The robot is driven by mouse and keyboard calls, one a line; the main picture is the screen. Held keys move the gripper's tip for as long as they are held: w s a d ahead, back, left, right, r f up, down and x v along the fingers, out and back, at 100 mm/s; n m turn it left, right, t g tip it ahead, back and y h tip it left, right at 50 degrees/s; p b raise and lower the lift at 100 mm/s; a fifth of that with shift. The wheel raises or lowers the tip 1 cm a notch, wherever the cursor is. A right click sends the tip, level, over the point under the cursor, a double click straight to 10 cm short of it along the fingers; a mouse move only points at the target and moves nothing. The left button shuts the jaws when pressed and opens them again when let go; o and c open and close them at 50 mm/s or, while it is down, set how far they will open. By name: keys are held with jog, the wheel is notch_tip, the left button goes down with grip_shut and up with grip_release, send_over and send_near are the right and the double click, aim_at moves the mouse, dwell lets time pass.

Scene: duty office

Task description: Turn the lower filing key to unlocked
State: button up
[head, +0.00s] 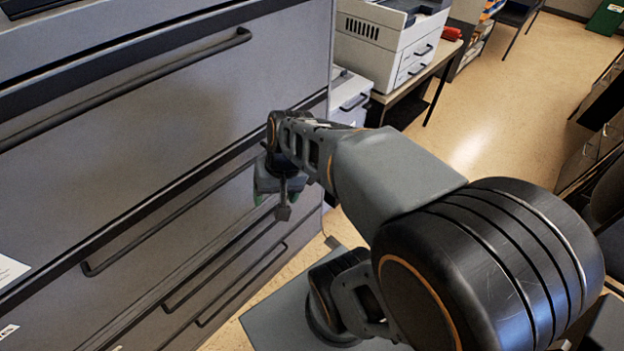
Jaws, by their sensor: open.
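A large grey filing cabinet (150,120) with dark bar handles fills the left of the head view. My gripper (275,196) is at the cabinet's right-hand side, in front of the lower drawer fronts. Its green-tipped fingers are apart, so it is open. A small grey piece shows between and just below the fingers; I cannot tell if it is a key or part of my gripper. I cannot make out the lower filing key or its lock, which may be hidden behind my gripper and wrist. Contact with the cabinet cannot be judged.
A long drawer handle (160,232) runs left of my gripper, with more handles below. A white printer (385,45) stands on a table beyond the cabinet. Tan floor (500,110) is open at the upper right. Dark furniture (600,150) lines the right edge.

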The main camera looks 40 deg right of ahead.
notch_tip(320, 180, down, 11)
jog(key=w+d+m+y+b, duration=0.2)
jog(key=m+y+b, duration=0.3)
jog(key=m, duration=0.2)
jog(key=m+t+h+b, duration=0.4)
jog(key=m+t+b, duration=1.05)
jog(key=m, duration=0.85)
send_near(312, 180)
jog(key=shift+w+a+f+t+h, duration=0.1)
jog(key=shift+w+a+f+t, duration=0.3)
jog(key=shift+w, duration=1.2)
jog(key=shift+w+a+f+t+h, duration=0.1)
jog(key=shift+w+a+f+t, duration=0.3)
jog(key=shift+w, duration=1.2)
jog(key=shift+w+a+f+t+h, duration=0.1)
jog(key=shift+w+a+f+t, duration=0.25)
jog(key=shift+w, duration=1.25)
jog(key=shift+a+r, duration=0.1)
jog(key=shift+c, duration=0.5)
